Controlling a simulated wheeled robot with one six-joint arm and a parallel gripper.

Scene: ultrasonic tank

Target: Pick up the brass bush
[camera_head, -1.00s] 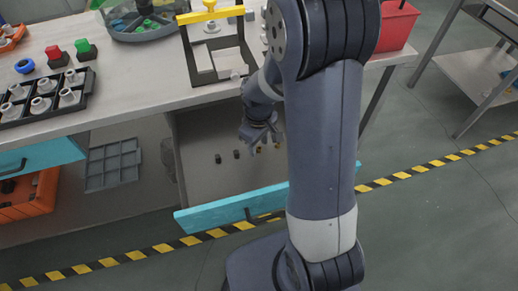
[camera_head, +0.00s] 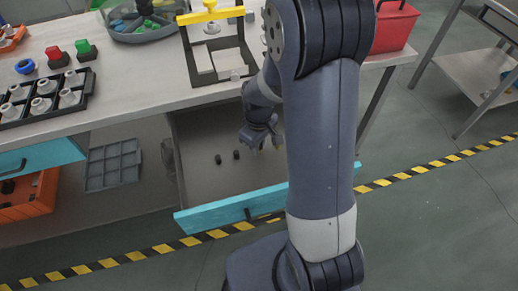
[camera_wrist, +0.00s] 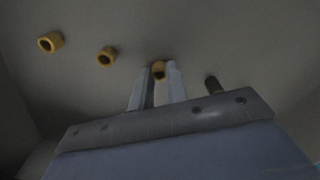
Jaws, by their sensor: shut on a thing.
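The brass bush (camera_wrist: 159,70) is a short yellow ring between the two fingertips of my gripper (camera_wrist: 157,84) in the wrist view. The fingers are shut on it, one on each side, and hide part of it. In the head view my gripper (camera_head: 261,139) points down into the open drawer (camera_head: 195,135), and I cannot make out the bush there. Two more brass bushes, one at the far left (camera_wrist: 50,42) and one nearer (camera_wrist: 106,57), lie on the drawer floor, apart from the fingers. I cannot tell whether the held bush touches the floor.
Two dark pieces (camera_head: 218,159) lie in the drawer left of my gripper. A dark cylinder (camera_wrist: 212,83) is close right of the fingers in the wrist view. The teal drawer front (camera_head: 215,213) stands nearest, and the workbench (camera_head: 130,92) overhangs behind.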

